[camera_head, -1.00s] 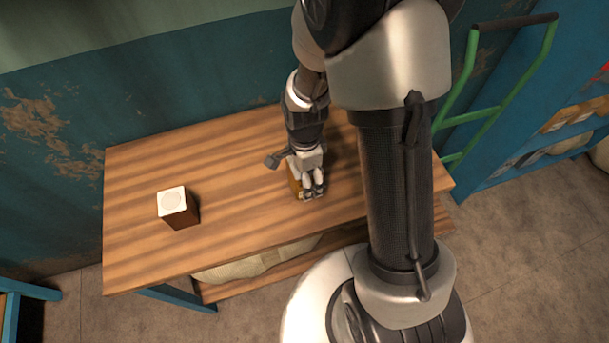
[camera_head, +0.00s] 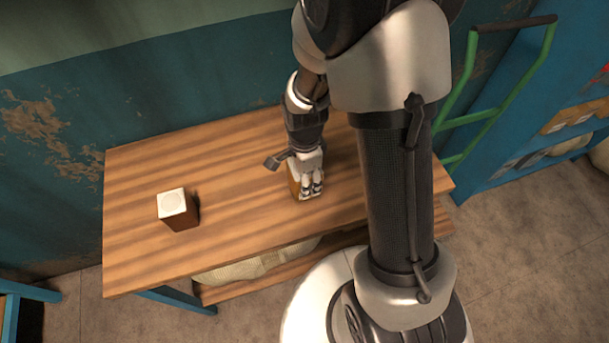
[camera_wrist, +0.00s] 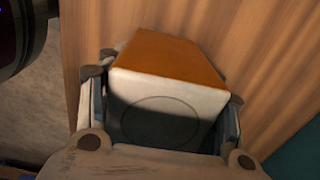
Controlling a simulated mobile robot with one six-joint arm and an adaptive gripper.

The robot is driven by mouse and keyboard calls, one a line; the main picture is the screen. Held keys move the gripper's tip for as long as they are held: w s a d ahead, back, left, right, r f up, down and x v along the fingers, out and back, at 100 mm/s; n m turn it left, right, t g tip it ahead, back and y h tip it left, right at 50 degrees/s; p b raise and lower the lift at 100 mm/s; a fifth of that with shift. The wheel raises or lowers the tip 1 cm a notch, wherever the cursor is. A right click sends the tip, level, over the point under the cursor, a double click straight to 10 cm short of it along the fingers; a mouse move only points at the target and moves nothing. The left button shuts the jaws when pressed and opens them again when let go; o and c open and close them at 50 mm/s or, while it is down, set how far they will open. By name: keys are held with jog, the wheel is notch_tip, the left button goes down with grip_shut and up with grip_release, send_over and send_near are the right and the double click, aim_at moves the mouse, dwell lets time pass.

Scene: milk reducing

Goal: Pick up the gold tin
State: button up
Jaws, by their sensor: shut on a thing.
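The gold tin (camera_wrist: 170,58) is a box with orange-gold sides and a white top with a round outline. In the wrist view it sits between the two fingers of my gripper (camera_wrist: 165,108), which press on its opposite sides. In the head view my gripper (camera_head: 312,188) reaches down over the tin (camera_head: 294,186) on the right half of the table. The gripper hides much of the tin there. It is shut on the tin, and I cannot tell any gap between tin and tabletop.
A brown box with a white top (camera_head: 178,210) stands on the left of the wooden table (camera_head: 235,165). A pale sack (camera_head: 255,264) lies on the lower shelf. A green hand truck (camera_head: 505,95) and blue shelves (camera_head: 530,150) are at the right. The tabletop between the boxes is clear.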

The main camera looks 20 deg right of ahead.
jog(key=shift+r, duration=0.1)
jog(key=shift+c, duration=0.3)
notch_tip(320, 180, up, 20)
jog(key=p, duration=0.7)
jog(key=w+f+n+b, duration=0.1)
jog(key=f+n, duration=0.3)
jog(key=n, duration=0.4)
jog(key=w+f+n+b, duration=0.1)
jog(key=w+f+n, duration=0.2)
jog(key=n, duration=0.6)
jog(key=shift+w+d+f+n, duration=0.2)
jog(key=shift+w+f+n, duration=0.1)
jog(key=shift+f, duration=0.6)
